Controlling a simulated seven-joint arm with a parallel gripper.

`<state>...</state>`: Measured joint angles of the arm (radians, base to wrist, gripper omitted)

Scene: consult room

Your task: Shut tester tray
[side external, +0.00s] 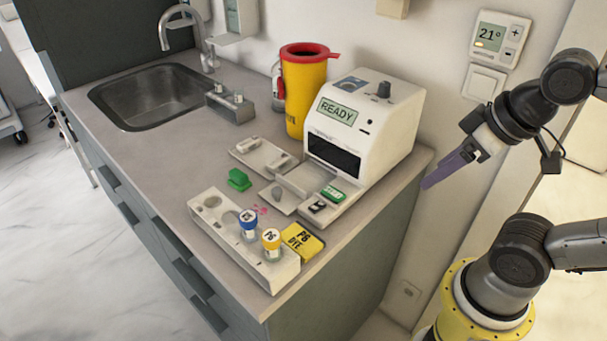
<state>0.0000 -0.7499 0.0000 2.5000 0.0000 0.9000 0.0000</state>
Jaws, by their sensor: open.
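The white tester (385,113) stands on the counter with a READY screen and a dark slot in its front. Its tray (297,184) sticks out from the front, low down, with a round grey knob (278,194) near its outer end, so the tray is out. A green button (333,194) and a black switch (317,208) sit on the tester's base beside the tray. My gripper (427,185), with purple fingers, is to the right of the tester, past the counter's right edge. It is open, empty and apart from the tester and tray.
A white rack (215,222) with a blue-capped vial (248,222) and a yellow-capped vial (271,240) stands in front. A yellow box (302,240), a green clip (239,179) and a grey holder (263,155) lie near the tray. A yellow sharps bin (305,90) stands behind.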

